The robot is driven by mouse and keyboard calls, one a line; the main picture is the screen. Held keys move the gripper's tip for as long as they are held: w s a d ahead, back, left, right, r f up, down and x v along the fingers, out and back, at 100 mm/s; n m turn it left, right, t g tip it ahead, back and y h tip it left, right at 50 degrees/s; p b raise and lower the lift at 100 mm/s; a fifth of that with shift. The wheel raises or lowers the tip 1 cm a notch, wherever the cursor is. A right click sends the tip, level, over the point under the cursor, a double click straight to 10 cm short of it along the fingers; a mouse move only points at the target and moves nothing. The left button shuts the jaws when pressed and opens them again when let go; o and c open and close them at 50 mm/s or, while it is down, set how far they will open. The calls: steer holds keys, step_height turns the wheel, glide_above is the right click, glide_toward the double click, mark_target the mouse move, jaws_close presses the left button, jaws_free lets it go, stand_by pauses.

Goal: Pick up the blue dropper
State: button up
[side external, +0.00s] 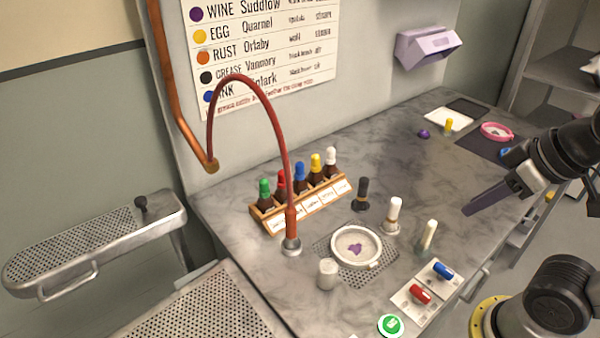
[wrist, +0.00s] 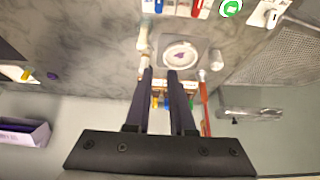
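The blue dropper (side external: 299,174) stands upright in a brown bottle in a wooden rack (side external: 322,200), among green, red, yellow and white-topped droppers. In the wrist view the rack and its coloured tops are mostly hidden behind my fingers. My gripper (side external: 468,210) is in the air over the right side of the counter, well to the right of the rack and apart from it. In the wrist view my gripper (wrist: 160,72) has two dark fingers with a gap between them and nothing held.
A red hose (side external: 270,110) arches down in front of the rack. A white dish (side external: 356,246) with a purple mark sits on a grate, with several small upright bottles around it. Red (side external: 420,294) and blue (side external: 443,270) pieces lie on white plates. The counter behind the bottles is clear.

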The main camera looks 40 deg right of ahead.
steer(key=o, duration=0.6)
steer(key=shift+c, duration=0.2)
